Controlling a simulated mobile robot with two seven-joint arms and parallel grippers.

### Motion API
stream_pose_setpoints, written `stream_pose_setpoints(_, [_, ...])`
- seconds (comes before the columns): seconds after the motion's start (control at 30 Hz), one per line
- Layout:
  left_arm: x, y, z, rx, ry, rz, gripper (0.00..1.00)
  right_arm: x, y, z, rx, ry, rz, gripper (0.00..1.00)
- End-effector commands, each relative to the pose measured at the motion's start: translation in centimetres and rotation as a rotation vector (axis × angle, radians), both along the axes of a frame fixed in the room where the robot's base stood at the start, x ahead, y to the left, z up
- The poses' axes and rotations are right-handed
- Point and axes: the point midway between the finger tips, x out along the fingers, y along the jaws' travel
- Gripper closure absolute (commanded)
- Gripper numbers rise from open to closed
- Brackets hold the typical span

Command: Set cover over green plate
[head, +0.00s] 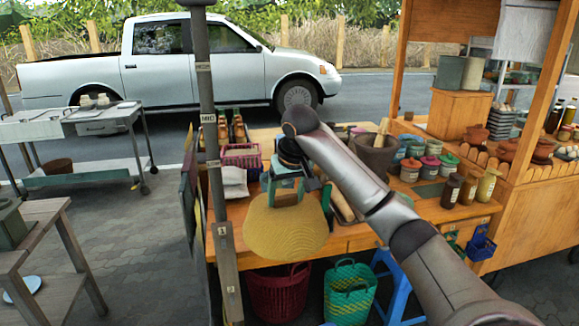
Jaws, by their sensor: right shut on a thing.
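A round yellow woven cover (285,230) is in the middle of the head view, in front of the wooden stall table and reaching over its front edge. My right gripper (285,196) is shut on the cover at its upper part. I cannot tell whether the cover touches the table or is held above it. My left gripper is not in view.
A clay mortar with a pestle (376,154) stands behind my right arm. Lidded pots (410,169) and bottles (451,190) crowd the table's right. A pink basket (241,158) and white cloth (233,182) are at left. A red basket (278,293) sits below.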

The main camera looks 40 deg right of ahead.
Motion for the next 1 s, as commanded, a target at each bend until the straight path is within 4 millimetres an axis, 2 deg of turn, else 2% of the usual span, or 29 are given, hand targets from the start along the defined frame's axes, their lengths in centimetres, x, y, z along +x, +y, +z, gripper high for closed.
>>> stream_pose_setpoints(0.03, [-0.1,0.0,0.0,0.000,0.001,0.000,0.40,-1.1,1.2,-1.6,-0.004,0.006,0.025,1.00])
stream_pose_setpoints(0.27, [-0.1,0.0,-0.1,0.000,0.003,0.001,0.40,-6.3,7.4,-7.9,-0.001,0.008,0.127,1.00])
stream_pose_setpoints(0.5, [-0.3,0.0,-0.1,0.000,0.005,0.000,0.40,-12.8,15.2,-15.8,0.006,0.007,0.256,1.00])
stream_pose_setpoints(0.6, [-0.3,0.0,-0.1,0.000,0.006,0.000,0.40,-14.7,17.7,-18.4,0.005,0.004,0.295,1.00])
stream_pose_setpoints(0.9, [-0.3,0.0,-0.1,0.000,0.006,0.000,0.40,-18.9,22.9,-23.8,0.005,0.002,0.379,1.00])
stream_pose_setpoints(1.0, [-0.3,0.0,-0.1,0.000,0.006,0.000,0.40,-19.5,23.9,-24.6,0.007,-0.005,0.393,1.00])
